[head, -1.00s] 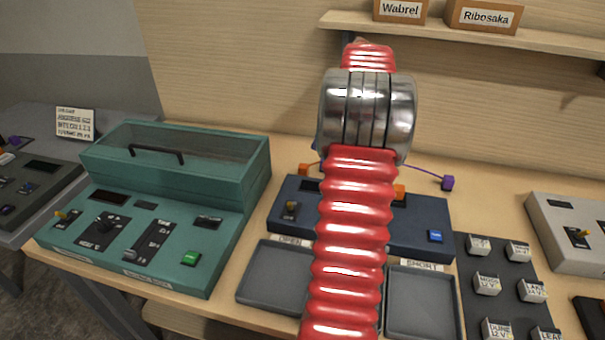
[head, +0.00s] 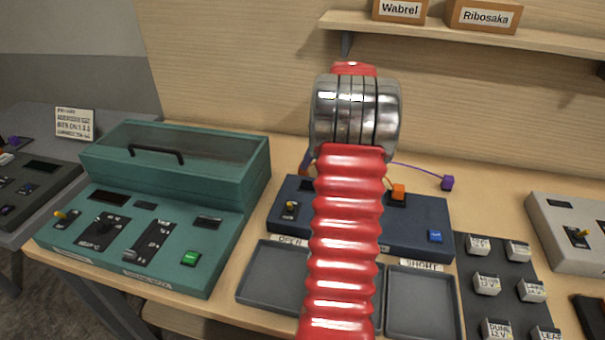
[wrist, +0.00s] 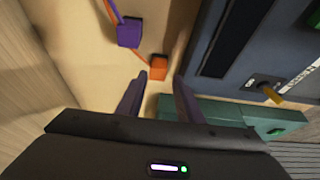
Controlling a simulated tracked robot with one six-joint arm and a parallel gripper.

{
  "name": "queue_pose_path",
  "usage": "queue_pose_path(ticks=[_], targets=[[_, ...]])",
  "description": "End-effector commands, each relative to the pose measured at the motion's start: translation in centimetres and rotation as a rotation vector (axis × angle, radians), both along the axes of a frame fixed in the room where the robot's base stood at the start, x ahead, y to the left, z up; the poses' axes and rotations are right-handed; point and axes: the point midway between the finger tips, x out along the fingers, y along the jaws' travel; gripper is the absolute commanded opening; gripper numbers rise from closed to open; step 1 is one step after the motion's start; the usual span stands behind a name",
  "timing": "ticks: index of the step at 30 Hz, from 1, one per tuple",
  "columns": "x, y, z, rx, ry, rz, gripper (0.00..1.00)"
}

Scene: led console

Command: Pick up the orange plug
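In the wrist view the orange plug (wrist: 158,62) lies on the wooden table top, with an orange lead running from it. My gripper (wrist: 161,77) is open, its two dark purple fingers reaching toward the plug. The plug shows just beyond the fingertips, roughly between them, and I cannot tell whether a finger touches it. In the head view my red arm hides most of the gripper. An orange block (head: 398,191) with a lead sits on the dark blue console, right of my arm.
A purple plug (wrist: 129,33) lies close to the orange plug. The dark blue console (head: 420,218) is beside them, with grey trays (head: 270,277) in front. A teal console (head: 225,165) stands to the left. Another purple plug (head: 447,183) lies at right. A shelf (head: 470,32) hangs above.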

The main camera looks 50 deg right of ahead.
Motion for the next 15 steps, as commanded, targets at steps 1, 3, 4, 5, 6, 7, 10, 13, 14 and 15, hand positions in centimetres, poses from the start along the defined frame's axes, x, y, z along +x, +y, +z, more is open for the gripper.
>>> queue_pose_path(ticks=[1,3,4,5,6,7,10,13,14,15], targets=[[0.0,0.0,-0.1,0.001,0.0,0.0,0.33],[0.2,0.0,-0.5,0.001,0.0,0.0,0.33],[0.2,0.1,-0.8,0.002,0.001,0.001,0.33],[0.3,0.1,-1.1,0.003,0.001,0.001,0.33],[0.4,0.1,-1.6,0.003,0.002,0.002,0.33],[0.5,0.1,-2.0,0.003,0.002,0.002,0.33],[1.0,0.1,-3.3,0.003,0.002,0.002,0.33],[1.4,0.3,-4.4,0.001,0.002,0.003,0.33],[1.5,0.4,-4.6,0.002,0.001,0.003,0.33],[1.6,0.4,-4.8,0.001,0.0,0.003,0.33]])
